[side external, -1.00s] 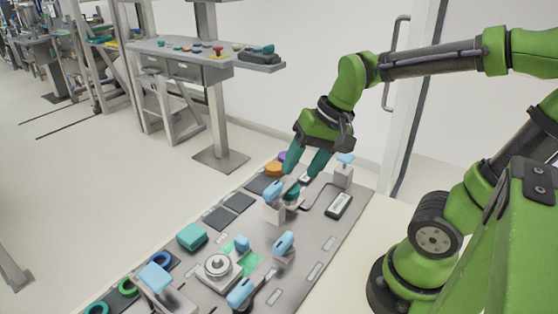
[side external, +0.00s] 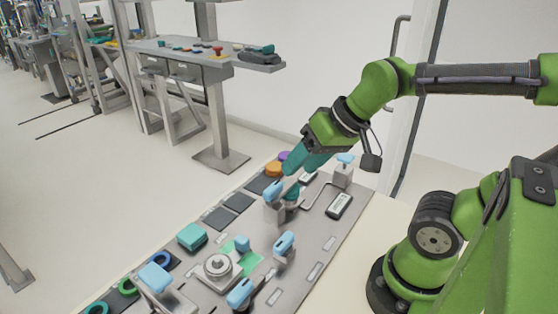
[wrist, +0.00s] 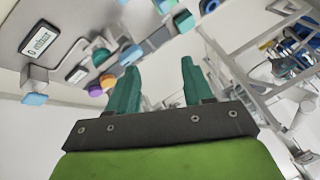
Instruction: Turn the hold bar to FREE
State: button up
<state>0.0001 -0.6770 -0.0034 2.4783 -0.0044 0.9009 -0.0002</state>
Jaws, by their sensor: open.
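My gripper (side external: 303,167) is open and tilted over the far part of the grey panel. Its two teal fingers also show in the wrist view (wrist: 159,68), apart and with nothing held between them. Just below the fingertips in the side view is a light-blue handle (side external: 273,191) on a grey bracket, beside a teal piece (side external: 292,191). The wrist view shows a light-blue handle (wrist: 130,55) near the left finger. Contact with the fingers cannot be made out. I cannot tell which handle is the hold bar, and no FREE mark is readable.
The panel (side external: 318,243) carries several other light-blue handles, one on a post (side external: 345,158) at the far right. A small display (side external: 339,205), an orange knob (side external: 273,168), a purple knob (side external: 284,156) and a round dial (side external: 218,265) are on it too. A side bench (side external: 190,58) stands behind.

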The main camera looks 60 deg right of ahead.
jog(key=w+d+m+g, duration=0.2)
jog(key=w+m+g, duration=0.1)
jog(key=w, duration=0.4)
notch_tip(320, 180, up, 2)
jog(key=m+g+h, duration=0.2)
jog(key=m+g, duration=0.2)
jog(key=m, duration=0.7)
send_over(272, 187)
notch_tip(272, 187, down, 16)
jog(key=shift+f, duration=0.1)
grip_shut()
